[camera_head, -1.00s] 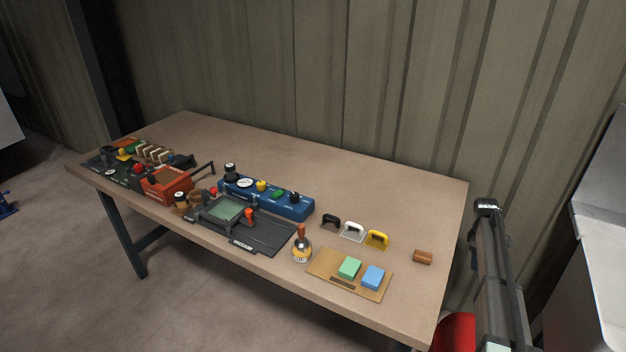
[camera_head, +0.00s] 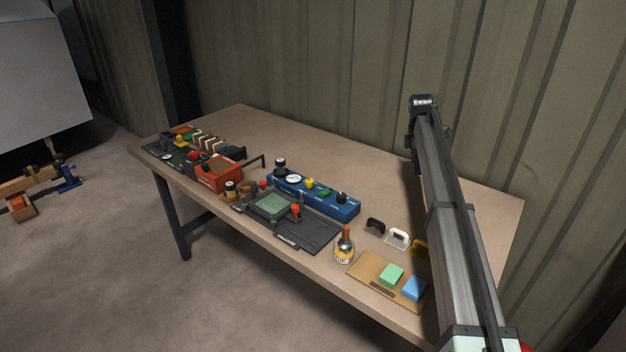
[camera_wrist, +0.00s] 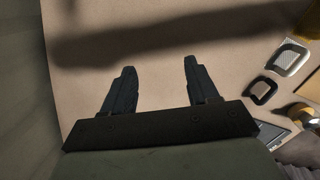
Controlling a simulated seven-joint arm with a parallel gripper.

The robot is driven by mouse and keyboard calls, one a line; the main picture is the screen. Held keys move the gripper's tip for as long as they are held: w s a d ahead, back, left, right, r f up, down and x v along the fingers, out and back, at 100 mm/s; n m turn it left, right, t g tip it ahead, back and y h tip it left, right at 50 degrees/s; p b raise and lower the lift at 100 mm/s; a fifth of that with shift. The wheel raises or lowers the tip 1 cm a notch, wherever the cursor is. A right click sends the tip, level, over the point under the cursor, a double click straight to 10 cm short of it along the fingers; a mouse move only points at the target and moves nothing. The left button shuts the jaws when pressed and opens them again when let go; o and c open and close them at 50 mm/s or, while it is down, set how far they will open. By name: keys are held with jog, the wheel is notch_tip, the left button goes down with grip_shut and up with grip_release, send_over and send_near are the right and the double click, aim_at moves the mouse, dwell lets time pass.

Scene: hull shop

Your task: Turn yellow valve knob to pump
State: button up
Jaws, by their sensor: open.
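A small yellow knob (camera_head: 309,183) stands on top of a long blue box (camera_head: 340,208) near the middle of the table, between a white round dial (camera_head: 293,178) and a green part. Its pointer and any labels are too small to read. My gripper (camera_wrist: 160,68) is open and empty in the wrist view, its two dark fingers apart over bare tabletop. In the head view my arm reaches over the table's right part, to the right of the blue box. The blue box and yellow knob cannot be made out in the wrist view.
A black handle (camera_head: 375,226) and a white handle (camera_head: 397,238) lie right of the blue box; a yellow one is partly behind my arm. The back of the table is clear.

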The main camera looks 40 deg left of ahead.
jog(key=s+a+r+n, duration=0.1)
jog(key=s+a+r, duration=0.1)
jog(key=s+a, duration=0.4)
jog(key=s+a+r+n, duration=0.15)
jog(key=s+a, duration=0.25)
jog(key=a, duration=0.5)
jog(key=n+g+y, duration=0.1)
jog(key=n, duration=0.1)
send_near(309, 180)
notch_tip(309, 180, down, 9)
jog(key=shift+f, duration=0.15)
jog(key=c, duration=1)
